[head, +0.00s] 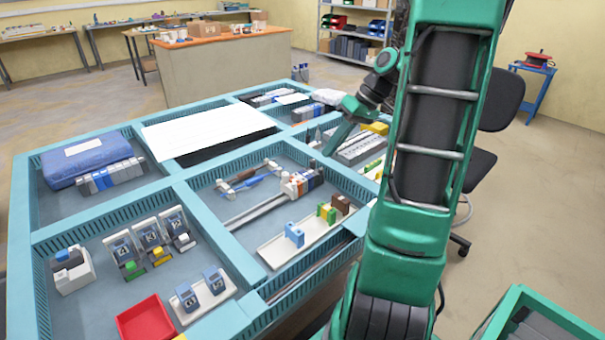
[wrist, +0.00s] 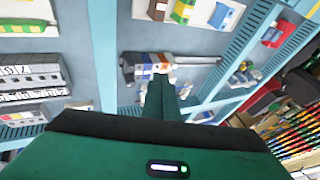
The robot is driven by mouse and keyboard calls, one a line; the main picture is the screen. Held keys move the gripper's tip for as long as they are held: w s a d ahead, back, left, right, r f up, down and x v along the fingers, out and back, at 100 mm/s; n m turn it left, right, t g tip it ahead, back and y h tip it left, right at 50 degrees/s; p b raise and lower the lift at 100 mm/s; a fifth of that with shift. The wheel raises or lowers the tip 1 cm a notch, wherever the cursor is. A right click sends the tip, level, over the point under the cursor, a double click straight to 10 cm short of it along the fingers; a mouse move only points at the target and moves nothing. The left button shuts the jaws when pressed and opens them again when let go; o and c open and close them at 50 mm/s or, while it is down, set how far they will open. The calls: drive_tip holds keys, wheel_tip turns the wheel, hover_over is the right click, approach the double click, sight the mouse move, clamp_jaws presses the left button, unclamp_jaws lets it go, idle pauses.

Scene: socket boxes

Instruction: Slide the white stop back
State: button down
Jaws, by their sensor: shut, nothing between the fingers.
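A short row of white, orange, blue and grey blocks (head: 312,178) sits at the far end of a metal rail (head: 258,208) in the middle compartment. A small white piece, which looks like the white stop (head: 289,188), is at the row's near end, where the bare rail begins. In the wrist view the row of blocks (wrist: 140,66) and the rail (wrist: 200,60) lie just beyond my fingertips. My gripper (head: 328,152) is shut and empty, above the far right side of that compartment. In the wrist view my gripper (wrist: 160,80) partly overlaps the blocks; contact cannot be told.
A white tray (head: 272,257) with blue, green and brown blocks lies in front of the rail. Teal divider walls (head: 210,222) surround the compartment. A red tray (head: 145,322) is at front left.

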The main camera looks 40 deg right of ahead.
drive_tip(key=d+y, duration=0.1)
drive_tip(key=d, duration=0.2)
approach(299, 181)
drive_tip(key=shift+n+t, duration=0.4)
drive_tip(key=f, duration=0.2)
drive_tip(key=w+f, duration=0.1)
drive_tip(key=f, duration=0.1)
drive_tip(key=shift+w+a+f, duration=0.1)
drive_tip(key=shift+a+f, duration=0.1)
drive_tip(key=shift+f, duration=0.1)
drive_tip(key=shift+a, duration=1.95)
